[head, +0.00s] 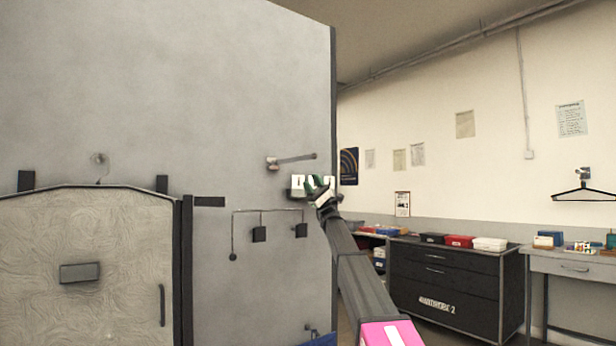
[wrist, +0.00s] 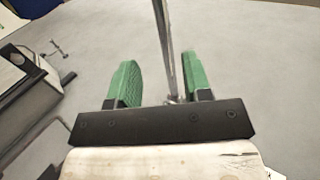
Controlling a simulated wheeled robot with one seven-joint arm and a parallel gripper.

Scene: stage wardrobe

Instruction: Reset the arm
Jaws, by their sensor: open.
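My gripper (head: 318,186) is at the end of my raised arm, in front of the grey panel near its right edge. In the wrist view, its two green fingers (wrist: 161,82) stand wide apart and open. A thin metal rod (wrist: 165,45) shows in the gap between them; I cannot tell whether it lies between the fingers or beyond them. Neither finger visibly touches it. In the head view, a short rod on a mount (head: 295,159) sticks out of the panel just above my gripper. A pale box (head: 298,187) on the panel is partly hidden by my gripper.
The large grey panel (head: 250,100) fills the left, with a low arched door (head: 90,255) and small black fittings. At the right, a black drawer cabinet (head: 445,285) holds coloured boxes, beside a table (head: 565,265). A hanger (head: 584,193) hangs on the wall.

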